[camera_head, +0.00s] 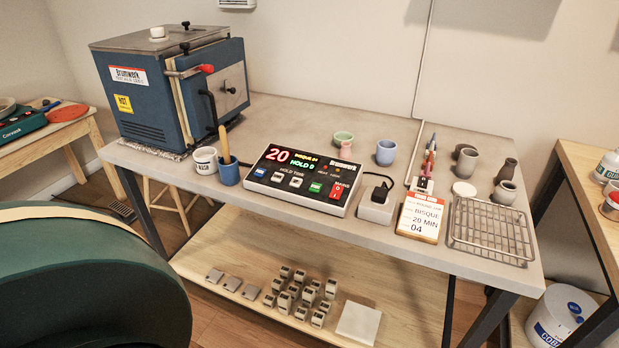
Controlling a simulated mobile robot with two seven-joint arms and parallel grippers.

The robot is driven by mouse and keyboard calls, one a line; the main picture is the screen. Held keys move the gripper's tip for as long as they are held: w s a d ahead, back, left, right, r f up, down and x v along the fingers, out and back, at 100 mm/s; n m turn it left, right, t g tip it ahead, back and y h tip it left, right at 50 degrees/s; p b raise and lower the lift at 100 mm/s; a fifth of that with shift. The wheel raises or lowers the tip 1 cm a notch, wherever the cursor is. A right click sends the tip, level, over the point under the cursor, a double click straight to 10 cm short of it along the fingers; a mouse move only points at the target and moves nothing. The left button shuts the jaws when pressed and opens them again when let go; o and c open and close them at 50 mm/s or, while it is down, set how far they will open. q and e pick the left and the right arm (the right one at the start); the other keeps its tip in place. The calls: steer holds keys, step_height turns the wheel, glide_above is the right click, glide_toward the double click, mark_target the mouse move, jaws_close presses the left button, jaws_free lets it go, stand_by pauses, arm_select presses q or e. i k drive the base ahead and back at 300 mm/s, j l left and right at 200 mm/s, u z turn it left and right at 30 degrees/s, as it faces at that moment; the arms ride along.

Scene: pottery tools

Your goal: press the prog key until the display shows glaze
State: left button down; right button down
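The controller (303,179) lies on the grey workbench, its face tilted up. Its display (292,160) shows a large red 20, a yellow line that seems to read BISQUE 04, and a green HOLD 0. Below is a row of keys: a blue key (260,172) at the left, several pale keys (296,181) and a green key (315,188). A red switch (336,191) is at the right end. The key labels are too small to read, so I cannot tell which is prog. Neither of my grippers is in view.
A blue kiln (165,100) stands at the bench's back left. Left of the controller are a WASH cup (204,160) and a blue cup (229,173); right are a plug box (377,207), a BISQUE card (420,218) and a wire rack (490,232). The front strip is clear.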

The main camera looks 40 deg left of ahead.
mark_target(260, 173)
steer(key=j+u, duration=0.2)
steer(key=u, duration=1.25)
